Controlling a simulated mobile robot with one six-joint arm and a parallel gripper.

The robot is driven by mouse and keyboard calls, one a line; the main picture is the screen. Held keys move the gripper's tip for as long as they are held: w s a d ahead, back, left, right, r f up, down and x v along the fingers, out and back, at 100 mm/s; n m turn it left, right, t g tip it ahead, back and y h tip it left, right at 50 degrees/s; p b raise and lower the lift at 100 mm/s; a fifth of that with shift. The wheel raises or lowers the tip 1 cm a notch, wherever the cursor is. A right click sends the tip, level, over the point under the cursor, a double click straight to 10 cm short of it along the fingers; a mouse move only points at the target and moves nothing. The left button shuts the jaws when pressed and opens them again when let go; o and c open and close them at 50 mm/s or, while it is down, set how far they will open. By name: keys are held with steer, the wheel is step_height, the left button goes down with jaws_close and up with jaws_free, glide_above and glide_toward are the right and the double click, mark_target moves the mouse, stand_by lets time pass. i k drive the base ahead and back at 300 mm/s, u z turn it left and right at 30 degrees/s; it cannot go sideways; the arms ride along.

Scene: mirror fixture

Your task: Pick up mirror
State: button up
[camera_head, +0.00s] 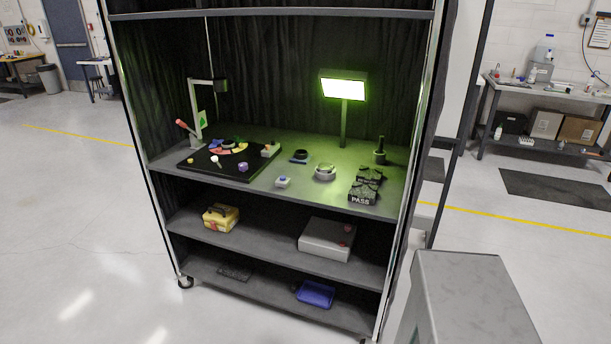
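I cannot make out for sure which thing is the mirror. A small round silver-and-white piece (325,173) sits on the top shelf, right of its middle. It may be the mirror or a mount, but it is too small to tell. A dark ring-shaped piece (300,155) lies behind it to the left, and a small white block with a blue top (283,182) lies in front to the left. A dark post on a round base (380,153) stands at the back right. My gripper is not in view.
The black-curtained rack (415,155) has a lit green-glowing lamp (344,86). Left, a black board (200,165) carries small pieces beneath a stand (194,110). Dark "PASS" blocks (362,194) lie right. Lower shelves hold a yellow case (221,217), grey box (326,240) and blue tray (316,294).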

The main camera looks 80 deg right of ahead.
mark_target(323, 167)
steer(key=u, duration=0.9)
steer(key=k, duration=2.25)
steer(key=z, duration=0.8)
